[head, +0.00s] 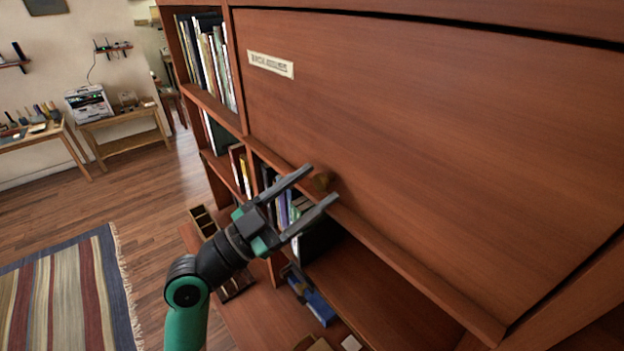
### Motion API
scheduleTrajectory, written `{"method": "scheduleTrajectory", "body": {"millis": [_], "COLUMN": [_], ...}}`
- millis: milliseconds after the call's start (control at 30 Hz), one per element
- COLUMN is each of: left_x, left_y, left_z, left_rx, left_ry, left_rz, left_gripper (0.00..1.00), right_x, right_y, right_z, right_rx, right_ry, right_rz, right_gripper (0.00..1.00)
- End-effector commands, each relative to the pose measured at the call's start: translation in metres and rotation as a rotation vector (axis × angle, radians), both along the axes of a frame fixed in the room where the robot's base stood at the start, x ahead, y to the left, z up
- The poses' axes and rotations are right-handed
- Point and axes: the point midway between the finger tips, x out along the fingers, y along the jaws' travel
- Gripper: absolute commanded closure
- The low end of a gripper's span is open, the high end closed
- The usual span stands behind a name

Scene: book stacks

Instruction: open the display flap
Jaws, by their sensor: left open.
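The display flap (430,130) is a large reddish-brown wooden panel in the bookcase, filling the upper right of the head view. It looks closed, with a dark gap along its top and right edges. A small pale label (271,64) is on its upper left. A small brown knob (321,181) sits near the flap's lower left edge. My left gripper (322,185) is open, its two dark fingers pointing toward the flap on either side of the knob in the picture. I cannot tell whether they touch it. My right gripper is not in view.
Books (207,60) stand on shelves left of the flap, and more stand below it. A blue object (312,300) lies on the lower surface under the gripper. A striped rug (65,295) and open floor are at left, with tables (125,128) farther back.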

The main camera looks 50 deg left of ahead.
Motion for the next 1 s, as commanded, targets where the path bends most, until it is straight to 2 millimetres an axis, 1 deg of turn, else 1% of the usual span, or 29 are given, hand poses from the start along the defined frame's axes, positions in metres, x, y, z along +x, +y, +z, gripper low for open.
{"method": "scheduleTrajectory", "body": {"millis": [100, 300, 667, 700, 1000], "left_x": [0.0047, 0.0046, 0.0043, 0.0043, 0.0042], "left_y": [-0.0008, -0.0007, -0.0007, -0.0007, -0.0007], "left_z": [0.0012, 0.0007, 0.0008, 0.0008, 0.0009], "left_rx": [0.000, 0.001, 0.001, 0.001, 0.000], "left_ry": [0.002, 0.001, 0.001, 0.001, 0.000], "left_rz": [0.001, 0.002, 0.001, 0.001, 0.000], "left_gripper": [0.32, 0.32, 0.97, 1.00, 1.00], "right_x": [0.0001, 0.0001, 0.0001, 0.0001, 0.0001], "right_y": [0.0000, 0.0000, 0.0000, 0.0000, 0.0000], "right_z": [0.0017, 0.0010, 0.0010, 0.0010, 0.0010], "right_rx": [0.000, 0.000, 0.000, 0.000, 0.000], "right_ry": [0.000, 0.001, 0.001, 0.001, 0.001], "right_rz": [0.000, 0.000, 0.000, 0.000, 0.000], "right_gripper": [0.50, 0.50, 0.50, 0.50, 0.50]}}
